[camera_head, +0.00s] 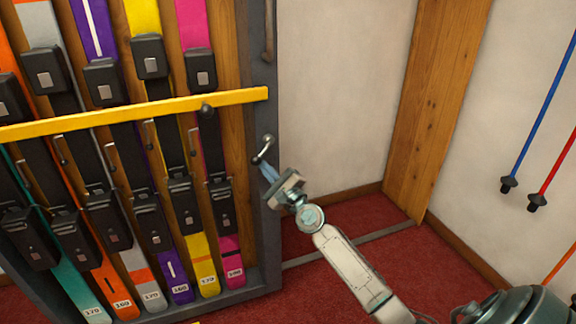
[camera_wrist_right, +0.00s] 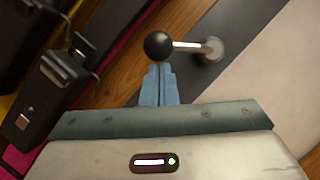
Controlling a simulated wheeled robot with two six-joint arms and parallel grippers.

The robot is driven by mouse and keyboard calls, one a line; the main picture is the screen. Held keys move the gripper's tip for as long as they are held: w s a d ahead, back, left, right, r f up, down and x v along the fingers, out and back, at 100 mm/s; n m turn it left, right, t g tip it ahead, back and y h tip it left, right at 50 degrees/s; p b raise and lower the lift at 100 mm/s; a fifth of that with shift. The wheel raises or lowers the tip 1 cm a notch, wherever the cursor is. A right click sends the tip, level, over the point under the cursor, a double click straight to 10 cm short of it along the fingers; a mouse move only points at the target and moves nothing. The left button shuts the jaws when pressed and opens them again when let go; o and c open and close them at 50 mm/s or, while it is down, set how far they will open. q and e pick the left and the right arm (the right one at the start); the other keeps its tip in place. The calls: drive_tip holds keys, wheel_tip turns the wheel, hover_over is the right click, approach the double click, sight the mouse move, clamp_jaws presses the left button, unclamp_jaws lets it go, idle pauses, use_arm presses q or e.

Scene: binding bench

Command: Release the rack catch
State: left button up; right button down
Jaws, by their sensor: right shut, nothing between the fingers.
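The rack catch is a small metal lever (camera_head: 265,147) with a black ball knob, on the right post of the ski rack (camera_head: 266,215). In the right wrist view the black knob (camera_wrist_right: 158,46) sits at the left end of a short shiny rod that runs to a round mount on the right. My right gripper (camera_head: 267,170) is shut and empty, its blue fingertips (camera_wrist_right: 158,70) together right at the knob's lower edge. I cannot tell whether they touch it. A yellow bar (camera_head: 230,97) crosses in front of the skis and has a dark knob near its right end. My left gripper is out of view.
Several coloured skis with black bindings stand in the rack; a pink one (camera_head: 233,262) is nearest the catch. A dark handle (camera_head: 268,35) is higher on the post. Blue and red poles (camera_head: 543,100) hang on the right wall. Red carpet (camera_head: 345,215) lies open between.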

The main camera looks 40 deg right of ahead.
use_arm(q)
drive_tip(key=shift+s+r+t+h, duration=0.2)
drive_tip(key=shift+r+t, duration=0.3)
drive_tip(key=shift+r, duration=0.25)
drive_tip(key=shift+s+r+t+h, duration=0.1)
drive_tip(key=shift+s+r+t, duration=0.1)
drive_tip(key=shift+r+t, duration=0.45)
use_arm(e)
drive_tip(key=shift+w+a+r+m+t+h, duration=0.1)
drive_tip(key=shift+a+r+m+t+h, duration=0.25)
drive_tip(key=shift+m, duration=0.7)
drive_tip(key=shift+w+a+r+m+t+h, duration=0.1)
drive_tip(key=shift+a+m+h, duration=0.3)
drive_tip(key=shift+m+h, duration=0.45)
drive_tip(key=shift+w+a+r+m+t+h, duration=0.15)
drive_tip(key=shift+a+r+m+h, duration=0.2)
drive_tip(key=shift+m, duration=0.85)
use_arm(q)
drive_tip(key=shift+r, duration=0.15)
